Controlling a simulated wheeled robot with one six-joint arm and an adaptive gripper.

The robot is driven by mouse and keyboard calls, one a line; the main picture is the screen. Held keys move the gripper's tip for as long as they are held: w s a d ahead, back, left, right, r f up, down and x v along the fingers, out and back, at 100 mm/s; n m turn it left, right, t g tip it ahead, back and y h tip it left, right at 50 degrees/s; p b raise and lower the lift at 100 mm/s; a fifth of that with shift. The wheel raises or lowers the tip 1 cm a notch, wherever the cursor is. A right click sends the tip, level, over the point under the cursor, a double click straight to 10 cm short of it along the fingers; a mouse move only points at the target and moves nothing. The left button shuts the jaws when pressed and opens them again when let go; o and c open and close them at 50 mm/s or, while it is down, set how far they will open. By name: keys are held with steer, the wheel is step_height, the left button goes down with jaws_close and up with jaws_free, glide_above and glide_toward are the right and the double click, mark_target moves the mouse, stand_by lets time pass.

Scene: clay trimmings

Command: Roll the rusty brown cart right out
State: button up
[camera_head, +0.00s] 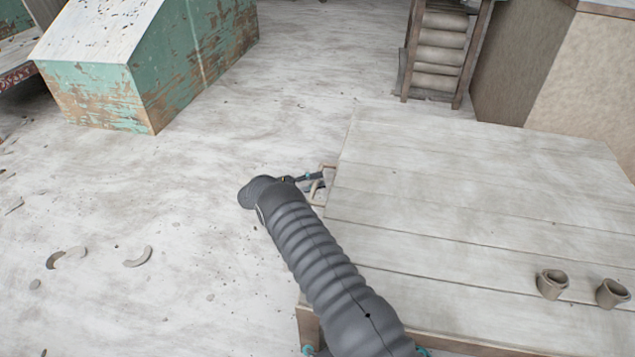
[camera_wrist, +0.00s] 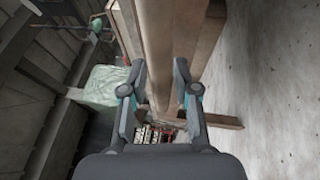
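A thin brown frame (camera_head: 328,187) shows at the left edge of the plank table, beside my gripper (camera_head: 308,181). It may be part of the rusty brown cart; no whole cart shows, and the tabletop hides what lies under it. In the wrist view my gripper (camera_wrist: 159,72) has its two fingers apart. A brown bar (camera_wrist: 158,45) runs lengthwise through the gap, with space on both sides. I cannot tell whether it lies between the fingertips or beyond them.
The plank table (camera_head: 450,170) fills the right, with two small pots (camera_head: 551,284) on it. A worn green box (camera_head: 150,75) stands back left. A shelf rack (camera_head: 438,50) stands behind the table. The pale floor (camera_head: 150,190) at left is mostly clear, with a few curled trimmings (camera_head: 138,257).

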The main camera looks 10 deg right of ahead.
steer(key=shift+a, duration=0.2)
steer(key=shift+a+f, duration=0.25)
steer(key=shift+a, duration=0.95)
steer(key=shift+a+f, duration=0.2)
steer(key=shift+a, duration=1)
steer(key=shift+a+f, duration=0.25)
steer(key=shift+a, duration=0.95)
